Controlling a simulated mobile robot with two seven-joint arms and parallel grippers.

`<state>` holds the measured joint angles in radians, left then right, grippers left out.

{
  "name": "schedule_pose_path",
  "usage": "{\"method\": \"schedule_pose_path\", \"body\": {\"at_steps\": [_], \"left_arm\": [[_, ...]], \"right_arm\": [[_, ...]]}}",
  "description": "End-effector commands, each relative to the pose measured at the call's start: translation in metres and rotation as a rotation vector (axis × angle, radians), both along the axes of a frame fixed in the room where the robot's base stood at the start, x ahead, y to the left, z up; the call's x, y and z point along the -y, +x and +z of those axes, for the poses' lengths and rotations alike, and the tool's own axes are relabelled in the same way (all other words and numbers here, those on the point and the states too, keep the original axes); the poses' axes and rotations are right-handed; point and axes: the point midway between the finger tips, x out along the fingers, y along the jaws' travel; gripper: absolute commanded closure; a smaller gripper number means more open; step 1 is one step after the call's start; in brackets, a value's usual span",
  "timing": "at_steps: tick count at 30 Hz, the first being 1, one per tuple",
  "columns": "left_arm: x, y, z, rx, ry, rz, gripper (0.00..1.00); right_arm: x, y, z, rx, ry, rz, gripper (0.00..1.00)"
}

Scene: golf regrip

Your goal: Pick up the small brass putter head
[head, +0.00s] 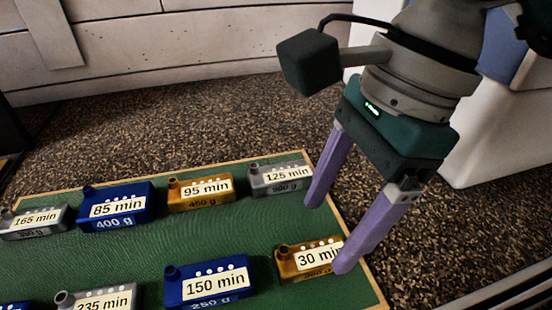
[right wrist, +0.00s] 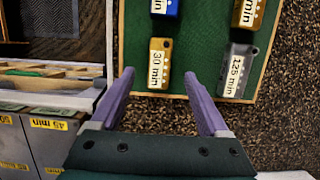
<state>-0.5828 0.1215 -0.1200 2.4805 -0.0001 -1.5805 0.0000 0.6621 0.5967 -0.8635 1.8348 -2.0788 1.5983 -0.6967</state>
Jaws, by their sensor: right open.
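A brass putter head labelled "30 min" (head: 290,262) lies on the green mat (head: 225,240) at its right front corner. A second brass head, labelled "95 min" (head: 200,191), lies in the back row. My right gripper (head: 329,232) is open and empty, pointing down near the "30 min" head, with one finger covering that head's right end. In the right wrist view the "30 min" head (right wrist: 159,66) lies ahead, in line with the gap between the purple fingers (right wrist: 158,76). I see no contact. My left gripper is out of view.
Blue heads "85 min" (head: 114,206) and "150 min" (head: 205,280) and grey heads "125 min" (head: 280,178), "165 min" (head: 34,221) and "235 min" (head: 97,302) share the mat. Labelled grey boxes (right wrist: 50,145) stand at left in the right wrist view.

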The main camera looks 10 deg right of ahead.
Motion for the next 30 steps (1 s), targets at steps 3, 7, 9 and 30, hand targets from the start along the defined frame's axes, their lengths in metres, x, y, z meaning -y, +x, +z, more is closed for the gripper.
{"method": "schedule_pose_path", "body": {"at_steps": [3, 7, 9, 30], "left_arm": [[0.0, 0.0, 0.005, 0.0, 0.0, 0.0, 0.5], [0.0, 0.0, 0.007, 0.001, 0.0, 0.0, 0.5], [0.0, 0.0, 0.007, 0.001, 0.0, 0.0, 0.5], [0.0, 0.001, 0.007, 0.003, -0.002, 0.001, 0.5]], "right_arm": [[-0.004, -0.003, -0.015, -0.007, 0.002, 0.0, 0.21], [-0.008, -0.003, -0.037, -0.006, 0.003, 0.0, 0.21], [-0.01, -0.003, -0.044, -0.004, 0.003, -0.001, 0.21], [-0.011, -0.002, -0.049, -0.001, 0.002, 0.0, 0.67]]}}
